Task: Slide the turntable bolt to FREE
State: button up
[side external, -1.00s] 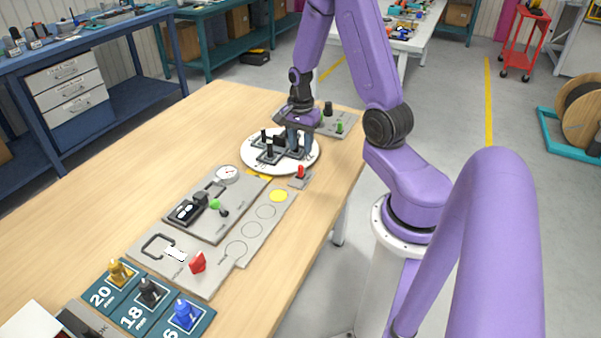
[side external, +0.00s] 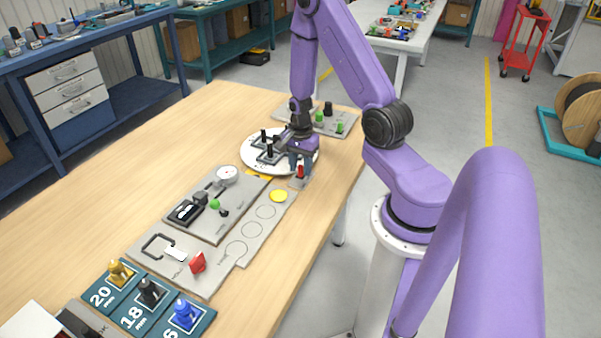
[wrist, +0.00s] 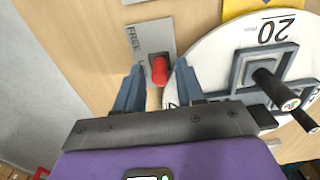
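The turntable bolt has a red knob (wrist: 159,70) on a small grey plate (wrist: 149,37); the word FREE is printed at the plate's left in the wrist view. The red knob (side external: 301,171) also shows in the side view, beside the turntable's near edge. The white turntable (side external: 252,153) carries dark square frames with black posts. My gripper (wrist: 158,80) is open, with one blue-grey finger on each side of the red knob. I cannot tell whether either finger touches it. In the side view my gripper (side external: 300,168) is low over the bolt plate.
A panel with a gauge (side external: 227,174) and a plate with a yellow disc (side external: 278,196) lie nearby. A panel with green and black knobs (side external: 328,118) is behind the turntable. Black posts (wrist: 275,88) stand close to my gripper's right finger.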

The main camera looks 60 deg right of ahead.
grip_shut()
jog(key=shift+a, duration=1.45)
jog(key=shift+o, duration=0.3)
grip_release()
jog(key=shift+d, duration=0.15)
notch_tip(320, 180, up, 7)
